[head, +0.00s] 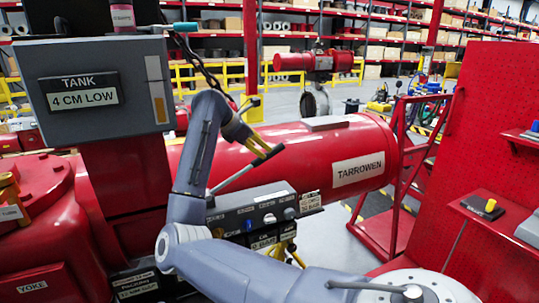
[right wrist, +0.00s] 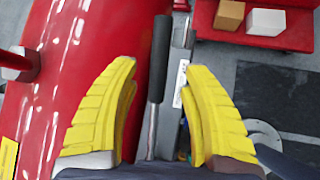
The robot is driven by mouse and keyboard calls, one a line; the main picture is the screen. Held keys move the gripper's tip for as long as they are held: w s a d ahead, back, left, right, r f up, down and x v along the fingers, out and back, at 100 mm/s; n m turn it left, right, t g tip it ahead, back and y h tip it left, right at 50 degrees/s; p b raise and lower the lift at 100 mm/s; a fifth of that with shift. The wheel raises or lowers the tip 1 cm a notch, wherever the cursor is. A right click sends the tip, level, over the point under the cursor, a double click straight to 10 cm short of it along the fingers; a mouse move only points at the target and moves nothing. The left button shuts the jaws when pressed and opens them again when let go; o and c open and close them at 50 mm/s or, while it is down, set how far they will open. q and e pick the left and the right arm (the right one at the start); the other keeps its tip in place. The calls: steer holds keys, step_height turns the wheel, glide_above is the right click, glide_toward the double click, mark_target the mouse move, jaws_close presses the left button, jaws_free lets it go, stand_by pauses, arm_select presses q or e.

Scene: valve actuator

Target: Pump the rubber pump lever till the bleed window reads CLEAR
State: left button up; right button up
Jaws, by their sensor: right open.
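The pump lever (head: 237,176) is a thin grey rod rising to the right from the control block (head: 262,214) in front of the red cylinder. In the right wrist view its black rubber grip (right wrist: 159,60) runs between my yellow fingers. My right gripper (head: 262,146) is open around the lever; in the right wrist view (right wrist: 157,85) gaps show on both sides of the rod. The block carries knobs and several small labels, and I cannot make out a bleed window reading. The tank display (head: 83,90) reads "4 CM LOW". My left gripper is not in view.
The large red cylinder (head: 305,155) labelled TARROWEN lies right behind the gripper and lever. A red panel (head: 480,120) with small shelves stands at the right. A teal-handled tool (head: 185,26) sits on the tank box. Open floor and racks lie farther back.

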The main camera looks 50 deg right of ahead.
mark_target(270, 154)
steer(key=shift+x, duration=3.35)
steer(key=shift+c, duration=0.4)
jaws_close()
